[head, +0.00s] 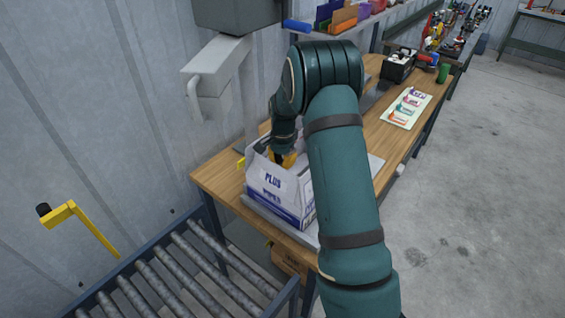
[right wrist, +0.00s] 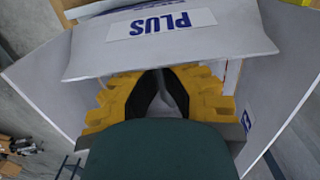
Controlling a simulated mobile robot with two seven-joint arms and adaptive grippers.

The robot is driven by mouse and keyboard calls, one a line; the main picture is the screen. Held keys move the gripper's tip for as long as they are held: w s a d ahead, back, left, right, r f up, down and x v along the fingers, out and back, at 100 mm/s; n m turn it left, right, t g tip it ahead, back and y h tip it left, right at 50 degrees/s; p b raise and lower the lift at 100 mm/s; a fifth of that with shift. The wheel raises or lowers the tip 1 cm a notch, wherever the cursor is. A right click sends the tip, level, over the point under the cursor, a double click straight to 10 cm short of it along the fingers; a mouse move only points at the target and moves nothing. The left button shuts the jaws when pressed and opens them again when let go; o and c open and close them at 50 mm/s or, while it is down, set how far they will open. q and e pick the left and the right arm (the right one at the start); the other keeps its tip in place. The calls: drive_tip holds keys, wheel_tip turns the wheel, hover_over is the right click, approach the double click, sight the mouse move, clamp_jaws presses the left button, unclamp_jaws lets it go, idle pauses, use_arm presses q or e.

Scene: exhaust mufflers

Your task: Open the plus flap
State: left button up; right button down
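The white cardboard box (head: 262,200) stands on the wooden table near its front end, with "PIPES" on its front. Its plus flap (head: 271,178) is the white panel marked "PLUS" at the front top, tilted rather than lying flat. In the right wrist view the plus flap (right wrist: 195,45) spans the top of the picture, just beyond my fingertips. My right gripper (head: 287,160) is at the box's top opening, behind the flap. Its yellow fingers with black pads (right wrist: 161,76) look closed together at the tips, with nothing seen between them. Whether they touch the flap is unclear. My left gripper is out of view.
A roller conveyor (head: 180,270) lies in front of the table. Farther along the table (head: 362,128) are a sheet with small tools (head: 408,108) and a black caddy (head: 399,66). Floor on the right is clear.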

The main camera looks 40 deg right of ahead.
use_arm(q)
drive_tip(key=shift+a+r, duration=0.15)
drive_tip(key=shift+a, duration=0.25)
use_arm(e)
drive_tip(key=shift+a+r, duration=0.2)
drive_tip(key=shift+a, duration=0.25)
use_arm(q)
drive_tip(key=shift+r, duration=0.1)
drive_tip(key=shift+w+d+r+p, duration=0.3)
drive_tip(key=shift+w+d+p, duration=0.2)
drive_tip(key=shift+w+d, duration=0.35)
use_arm(e)
wheel_tip(320, 180, up, 11)
drive_tip(key=d, duration=0.2)
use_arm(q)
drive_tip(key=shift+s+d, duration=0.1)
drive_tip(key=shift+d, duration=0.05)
use_arm(e)
drive_tip(key=shift+w+d+f, duration=0.1)
drive_tip(key=shift+d+f, duration=0.05)
drive_tip(key=shift+f, duration=0.05)
